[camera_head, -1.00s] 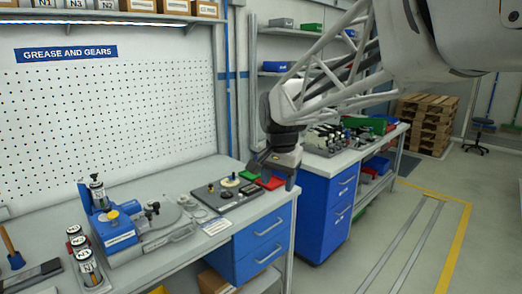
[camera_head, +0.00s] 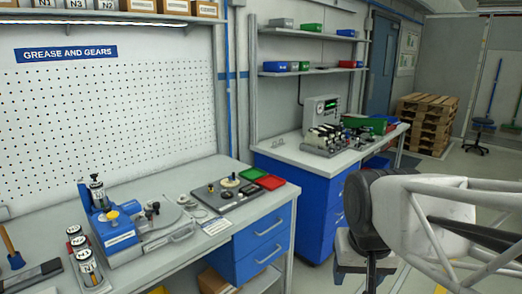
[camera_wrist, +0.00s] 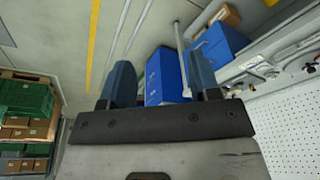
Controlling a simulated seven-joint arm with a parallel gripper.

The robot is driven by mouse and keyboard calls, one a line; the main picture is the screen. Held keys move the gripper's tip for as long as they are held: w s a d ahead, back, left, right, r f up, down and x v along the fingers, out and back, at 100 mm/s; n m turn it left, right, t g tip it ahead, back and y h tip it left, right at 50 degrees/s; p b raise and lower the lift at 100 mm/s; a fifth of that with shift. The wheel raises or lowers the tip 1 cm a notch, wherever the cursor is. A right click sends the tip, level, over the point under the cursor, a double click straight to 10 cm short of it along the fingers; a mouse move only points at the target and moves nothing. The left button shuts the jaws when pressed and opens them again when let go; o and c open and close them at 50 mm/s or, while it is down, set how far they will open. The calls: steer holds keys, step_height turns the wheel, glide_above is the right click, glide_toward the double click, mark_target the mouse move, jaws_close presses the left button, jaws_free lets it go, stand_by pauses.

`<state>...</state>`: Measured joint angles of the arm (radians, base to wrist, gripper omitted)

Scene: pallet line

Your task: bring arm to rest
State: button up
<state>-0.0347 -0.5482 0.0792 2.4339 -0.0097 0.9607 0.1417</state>
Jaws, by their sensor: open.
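My gripper (camera_head: 363,276) hangs in the lower right of the head view, in front of the blue drawer cabinet and over the floor side of the benches. Its lower end is near the picture's bottom edge. In the wrist view my gripper (camera_wrist: 162,80) shows two dark blue fingers set well apart, with nothing between them. It is open and empty, touching nothing that I can see.
The near bench (camera_head: 150,262) carries a blue-based machine (camera_head: 118,232), several labelled jars (camera_head: 85,258), a plate with parts (camera_head: 228,192) and green and red trays. A far bench (camera_head: 295,153) stands behind. Stacked pallets (camera_head: 424,122) and a stool (camera_head: 480,130) stand at the back right.

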steer(key=s+d+f+n, duration=0.1)
steer(key=s+f, duration=0.2)
steer(key=s, duration=0.2)
steer(key=shift+d, duration=0.25)
